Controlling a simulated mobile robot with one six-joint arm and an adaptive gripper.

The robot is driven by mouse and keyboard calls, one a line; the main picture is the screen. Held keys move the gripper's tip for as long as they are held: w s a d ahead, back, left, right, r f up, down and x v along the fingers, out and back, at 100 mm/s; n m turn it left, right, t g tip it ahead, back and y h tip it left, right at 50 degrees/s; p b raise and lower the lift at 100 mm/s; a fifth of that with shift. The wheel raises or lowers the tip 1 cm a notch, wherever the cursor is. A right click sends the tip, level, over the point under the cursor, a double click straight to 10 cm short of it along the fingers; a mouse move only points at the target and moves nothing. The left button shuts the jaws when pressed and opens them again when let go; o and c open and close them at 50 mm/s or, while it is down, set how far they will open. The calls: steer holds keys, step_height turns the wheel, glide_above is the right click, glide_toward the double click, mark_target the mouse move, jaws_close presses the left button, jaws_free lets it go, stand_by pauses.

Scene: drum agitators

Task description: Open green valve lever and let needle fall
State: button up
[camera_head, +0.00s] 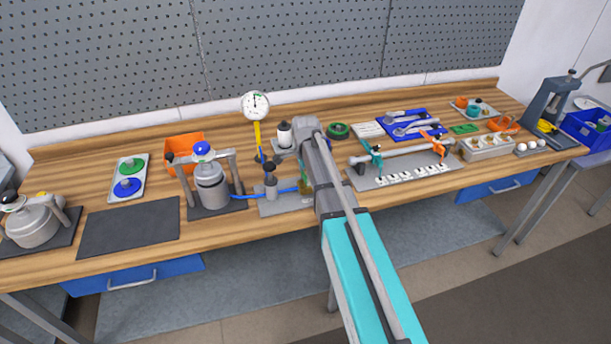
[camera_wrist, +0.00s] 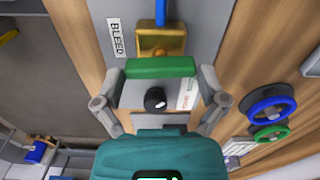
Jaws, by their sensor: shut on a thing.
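The green valve lever (camera_wrist: 160,67) lies crosswise in the wrist view, in front of a brass valve body (camera_wrist: 172,42). My gripper (camera_wrist: 161,70) is shut on the lever, with one finger at each end. In the head view my arm hides most of the gripper and the lever. The gauge (camera_head: 255,105) has a white round face on a yellow stem. Its dark needle appears to point about straight up; the reading is too small to make out. A "BLEED" label (camera_wrist: 115,38) sits beside the valve.
A black knob (camera_wrist: 155,99) lies close below the lever. A lidded grey vessel (camera_head: 210,185) stands left of the valve, with a blue hose (camera_head: 240,196) beside it. An orange bin (camera_head: 185,148) is behind. The dark mat (camera_head: 130,228) is bare.

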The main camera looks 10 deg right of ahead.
steer(key=shift+n, duration=0.3)
steer(key=n, duration=0.7)
steer(key=shift+n, duration=0.4)
steer(key=n, duration=0.4)
steer(key=shift+n, duration=0.3)
steer(key=shift+s+n, duration=0.1)
steer(key=shift+n, duration=1.6)
steer(key=o, duration=0.8)
